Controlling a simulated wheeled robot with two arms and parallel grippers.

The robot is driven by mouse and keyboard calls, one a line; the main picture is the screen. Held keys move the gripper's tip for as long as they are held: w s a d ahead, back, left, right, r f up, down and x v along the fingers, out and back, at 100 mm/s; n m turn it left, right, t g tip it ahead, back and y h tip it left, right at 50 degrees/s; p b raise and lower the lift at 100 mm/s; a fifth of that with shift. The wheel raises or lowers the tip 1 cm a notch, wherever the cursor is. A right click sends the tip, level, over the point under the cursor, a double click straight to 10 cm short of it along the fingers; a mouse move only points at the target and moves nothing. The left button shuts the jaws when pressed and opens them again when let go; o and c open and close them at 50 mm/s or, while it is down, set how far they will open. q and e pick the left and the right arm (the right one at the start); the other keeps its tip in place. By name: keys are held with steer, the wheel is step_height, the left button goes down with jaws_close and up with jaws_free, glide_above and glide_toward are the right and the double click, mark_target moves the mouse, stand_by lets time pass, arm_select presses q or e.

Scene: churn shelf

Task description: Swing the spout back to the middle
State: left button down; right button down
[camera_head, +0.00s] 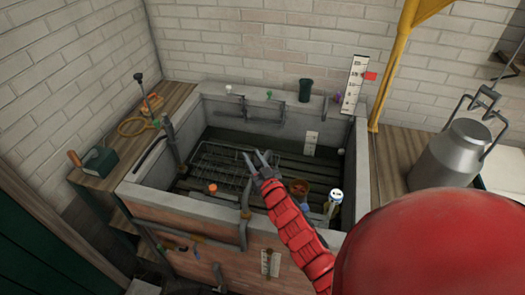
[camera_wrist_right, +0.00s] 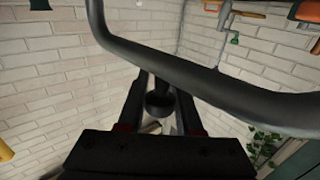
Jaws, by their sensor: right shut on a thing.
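My right gripper (camera_head: 262,157) reaches over the stone basin from the lower right on its red arm. In the right wrist view its two dark fingers (camera_wrist_right: 163,110) stand on either side of a short dark round piece (camera_wrist_right: 158,103), which looks like part of the spout. A dark bent tube (camera_wrist_right: 225,82), seemingly the spout, crosses that view close to the fingers. In the head view I cannot clearly separate the spout from the gripper, so its angle to the middle is hard to tell. My left gripper is not in view.
The basin (camera_head: 205,87) holds a wire rack (camera_head: 215,165), an orange-topped item (camera_head: 212,188), a brown pot (camera_head: 299,187) and a white-topped cylinder (camera_head: 335,197). A grey pipe (camera_head: 245,213) bends over its front wall. A metal churn (camera_head: 447,158) stands at right.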

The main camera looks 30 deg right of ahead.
mark_target(257, 169)
steer(key=shift+w+a+r+n+y+p, duration=0.1)
steer(key=shift+w+a+n+y+p, duration=0.45)
steer(key=shift+y, duration=0.45)
steer(key=c, duration=0.6)
jaws_free()
steer(key=s+b, duration=0.1)
steer(key=s, duration=0.2)
steer(key=s+b, duration=0.1)
steer(key=s, duration=0.5)
steer(key=shift+s+a+f+b, duration=0.1)
steer(key=shift+a+f+b, duration=0.05)
steer(key=shift+f+b, duration=0.25)
steer(key=s, duration=0.8)
steer(key=shift+a+r+p, duration=0.2)
steer(key=shift+r+p, duration=0.1)
steer(key=shift+p, duration=0.15)
